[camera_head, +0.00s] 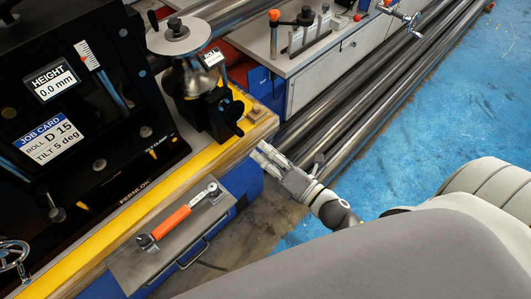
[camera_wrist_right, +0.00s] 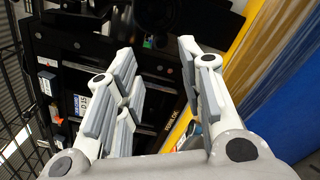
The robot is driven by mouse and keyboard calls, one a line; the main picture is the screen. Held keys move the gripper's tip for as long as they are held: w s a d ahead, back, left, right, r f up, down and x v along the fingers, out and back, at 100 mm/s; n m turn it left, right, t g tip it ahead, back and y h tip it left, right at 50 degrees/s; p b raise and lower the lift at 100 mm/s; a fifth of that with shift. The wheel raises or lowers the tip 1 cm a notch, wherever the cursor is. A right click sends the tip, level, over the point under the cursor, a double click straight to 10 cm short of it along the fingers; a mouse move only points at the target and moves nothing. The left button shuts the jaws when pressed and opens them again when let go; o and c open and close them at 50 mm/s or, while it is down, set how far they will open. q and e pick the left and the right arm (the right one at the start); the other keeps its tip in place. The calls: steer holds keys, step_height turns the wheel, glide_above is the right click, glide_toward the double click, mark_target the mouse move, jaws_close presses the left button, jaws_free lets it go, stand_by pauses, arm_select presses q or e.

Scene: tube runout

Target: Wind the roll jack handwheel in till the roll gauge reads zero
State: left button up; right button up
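A small chrome spoked handwheel (camera_head: 12,256) shows at the lower left edge of the head view, partly cut off. A grey disc-shaped wheel with a dark knob (camera_head: 178,36) sits on top of a roll unit at the yellow machine edge. I cannot tell which of them is the roll jack handwheel, and I cannot make out a roll gauge reading. My right gripper (camera_head: 266,158) is beyond the yellow edge's right end, apart from both wheels. In the right wrist view its fingers (camera_wrist_right: 162,75) are spread, with nothing between them. My left gripper is not in view.
The black panel carries a height display (camera_head: 50,82) reading 0.0 mm and a job card (camera_head: 50,139). A bench (camera_head: 308,52) and long steel tubes (camera_head: 370,92) run at the back. Blue floor (camera_head: 455,110) is clear at right.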

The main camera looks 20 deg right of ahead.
mark_target(243, 135)
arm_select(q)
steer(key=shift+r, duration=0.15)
arm_select(e)
steer(key=shift+x, duration=4.7)
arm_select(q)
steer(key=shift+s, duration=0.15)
arm_select(e)
steer(key=shift+f, duration=0.1)
steer(key=shift+c, duration=0.3)
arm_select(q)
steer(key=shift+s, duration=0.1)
arm_select(e)
jaws_close()
